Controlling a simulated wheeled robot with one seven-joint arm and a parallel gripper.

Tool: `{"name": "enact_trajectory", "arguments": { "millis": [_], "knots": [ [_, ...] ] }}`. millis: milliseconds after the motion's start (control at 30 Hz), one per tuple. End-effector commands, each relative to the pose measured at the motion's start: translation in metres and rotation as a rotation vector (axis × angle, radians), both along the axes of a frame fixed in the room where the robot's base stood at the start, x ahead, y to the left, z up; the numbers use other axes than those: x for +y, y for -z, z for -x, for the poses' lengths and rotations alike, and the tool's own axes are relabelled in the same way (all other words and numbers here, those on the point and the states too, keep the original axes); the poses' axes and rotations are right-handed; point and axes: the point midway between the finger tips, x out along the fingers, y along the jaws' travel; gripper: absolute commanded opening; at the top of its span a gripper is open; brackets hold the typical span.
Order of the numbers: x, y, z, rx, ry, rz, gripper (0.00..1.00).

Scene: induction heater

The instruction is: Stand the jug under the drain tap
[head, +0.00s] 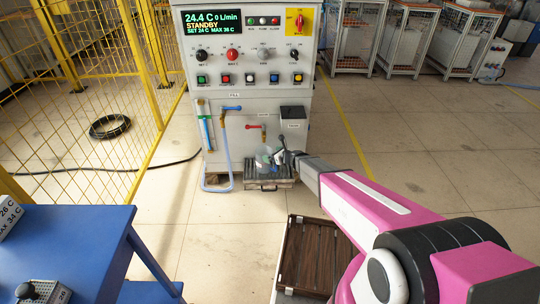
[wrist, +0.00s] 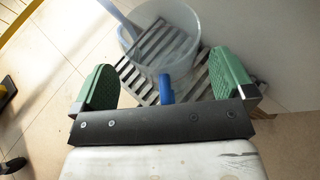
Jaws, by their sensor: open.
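The clear jug (wrist: 168,52) stands on a slatted grate (wrist: 140,84) in the wrist view. A blue part (wrist: 167,88), apparently its handle, points toward my gripper (wrist: 163,68). The green fingers are open, one on each side of the blue part with gaps visible. In the head view the jug (head: 263,160) is small and partly hidden by my gripper (head: 280,154), at the foot of the cabinet. The drain tap (head: 257,127) with a red lever is on the cabinet front, above the jug. I cannot tell whether the jug is exactly below its spout.
The heater cabinet (head: 247,92) shows STANDBY. A blue-levered fill tap (head: 230,108) and a hose (head: 226,158) are left of the drain tap. A dark slatted crate (head: 309,250) is in front. A blue table (head: 65,240) and yellow fence (head: 85,90) are at left.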

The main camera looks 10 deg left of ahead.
Motion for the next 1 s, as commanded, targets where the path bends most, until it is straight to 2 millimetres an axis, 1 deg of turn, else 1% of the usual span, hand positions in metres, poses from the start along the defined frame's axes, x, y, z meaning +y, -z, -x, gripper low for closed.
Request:
{"name": "enact_trajectory", "arguments": {
  "millis": [33, 200, 400, 500, 733, 867, 967, 1000],
  "knots": [
    [-0.009, -0.006, 0.007, 0.0, 0.001, 0.0, 1.0],
    [-0.036, -0.019, 0.024, 0.0, 0.002, -0.001, 1.0],
    [-0.065, -0.032, 0.041, 0.0, 0.001, 0.0, 1.0],
    [-0.072, -0.036, 0.045, 0.0, 0.001, 0.0, 1.0],
    [-0.077, -0.04, 0.048, -0.018, -0.02, 0.018, 1.0],
    [-0.09, -0.054, 0.06, -0.105, -0.11, 0.11, 1.0],
    [-0.108, -0.07, 0.075, -0.216, -0.236, 0.232, 1.0],
    [-0.117, -0.076, 0.083, -0.264, -0.297, 0.289, 1.0]
  ]
}}
